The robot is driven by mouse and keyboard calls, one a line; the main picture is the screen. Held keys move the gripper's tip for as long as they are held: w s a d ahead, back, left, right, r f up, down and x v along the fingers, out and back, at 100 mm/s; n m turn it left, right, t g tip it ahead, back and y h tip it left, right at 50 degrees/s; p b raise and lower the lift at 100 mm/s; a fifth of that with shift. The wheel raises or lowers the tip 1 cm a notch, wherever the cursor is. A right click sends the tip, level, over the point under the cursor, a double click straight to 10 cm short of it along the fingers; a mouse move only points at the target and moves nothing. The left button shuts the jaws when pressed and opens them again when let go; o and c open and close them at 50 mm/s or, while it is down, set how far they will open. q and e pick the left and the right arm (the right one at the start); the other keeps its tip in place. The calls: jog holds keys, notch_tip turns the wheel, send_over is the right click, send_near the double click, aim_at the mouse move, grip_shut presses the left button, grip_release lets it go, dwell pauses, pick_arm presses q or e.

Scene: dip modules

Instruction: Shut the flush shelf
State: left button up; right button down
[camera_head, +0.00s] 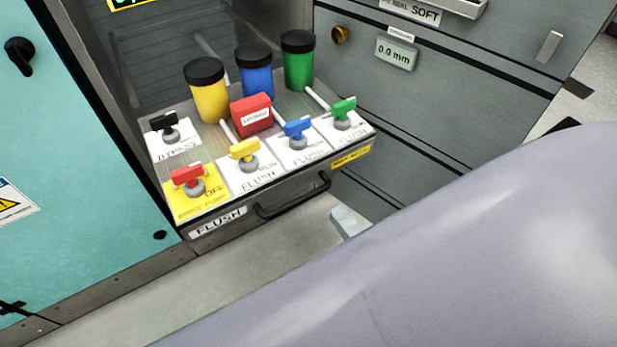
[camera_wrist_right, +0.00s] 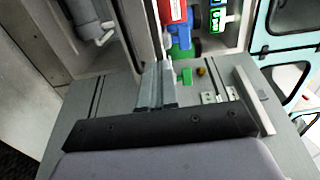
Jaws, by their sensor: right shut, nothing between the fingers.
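The flush shelf (camera_head: 290,185) is pulled out of the cabinet in the head view. Its front has a "FLUSH" label and a black bar handle (camera_head: 293,197). On it stand yellow (camera_head: 208,95), blue (camera_head: 255,75) and green (camera_head: 298,62) canisters with black caps, a red box (camera_head: 251,115) and several coloured valve knobs. My right gripper (camera_head: 348,222) shows as a small pale tip below and right of the handle, apart from it in the picture. In the right wrist view its fingers (camera_wrist_right: 157,85) are together and empty. My left gripper is not in view.
A teal cabinet door (camera_head: 80,150) stands left of the shelf. Grey drawer fronts (camera_head: 450,100) with a "0.0 mm" display (camera_head: 396,52) stand at its right. My right arm covers the lower right. Pale floor (camera_head: 170,290) lies open before the shelf.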

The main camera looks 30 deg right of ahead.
aim_at(300, 168)
jog(key=w+p, duration=0.1)
jog(key=w, duration=1)
jog(key=shift+a, duration=0.2)
